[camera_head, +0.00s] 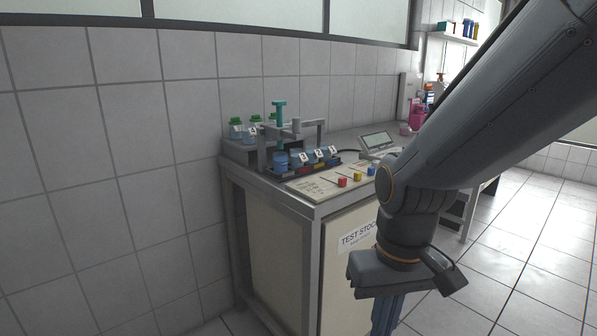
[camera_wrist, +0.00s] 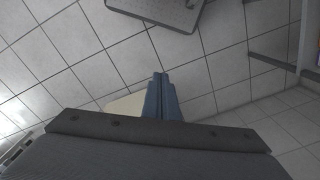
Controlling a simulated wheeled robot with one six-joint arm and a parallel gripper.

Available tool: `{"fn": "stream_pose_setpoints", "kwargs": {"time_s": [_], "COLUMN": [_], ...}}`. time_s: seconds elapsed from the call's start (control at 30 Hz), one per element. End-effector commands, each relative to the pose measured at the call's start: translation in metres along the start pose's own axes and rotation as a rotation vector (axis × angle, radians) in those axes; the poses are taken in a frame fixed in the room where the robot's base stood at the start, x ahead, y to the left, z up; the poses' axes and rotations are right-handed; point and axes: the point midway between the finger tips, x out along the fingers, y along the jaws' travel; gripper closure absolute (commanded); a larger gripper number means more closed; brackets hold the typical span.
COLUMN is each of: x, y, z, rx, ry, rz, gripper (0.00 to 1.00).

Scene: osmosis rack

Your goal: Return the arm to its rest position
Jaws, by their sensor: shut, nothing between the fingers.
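My arm (camera_head: 490,100) reaches in from the upper right in the head view and bends down at the wrist. My gripper (camera_head: 385,318) hangs below the wrist, pointing down, in front of the bench's right side; the picture's lower edge cuts off its tips. In the wrist view my gripper's blue-grey fingers (camera_wrist: 160,80) are together with nothing between them. They are over the tiled floor, apart from the bench.
A bench (camera_head: 275,240) stands against the tiled wall. It carries a rack with green-capped bottles (camera_head: 236,127), a teal-handled press (camera_head: 279,115), lettered jars (camera_head: 318,156), colored blocks (camera_head: 342,181) and a small display (camera_head: 376,141). Open tiled floor (camera_head: 530,250) lies at right.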

Motion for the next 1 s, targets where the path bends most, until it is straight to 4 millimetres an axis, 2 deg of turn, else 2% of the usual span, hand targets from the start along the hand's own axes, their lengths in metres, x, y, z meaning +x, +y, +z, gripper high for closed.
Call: {"fn": "stream_pose_setpoints", "kwargs": {"time_s": [0.03,0.1,0.4,0.63,1.0], "x": [-0.013,-0.023,-0.057,-0.064,-0.064], "y": [0.005,0.013,0.045,0.057,0.057], "z": [0.003,0.004,0.012,0.015,0.015], "rx": [0.018,0.041,0.132,0.161,0.163], "ry": [-0.003,-0.004,-0.006,-0.006,-0.006], "rz": [0.003,0.008,0.025,0.031,0.031], "gripper": [1.0,1.0,1.0,1.0,1.0]}}
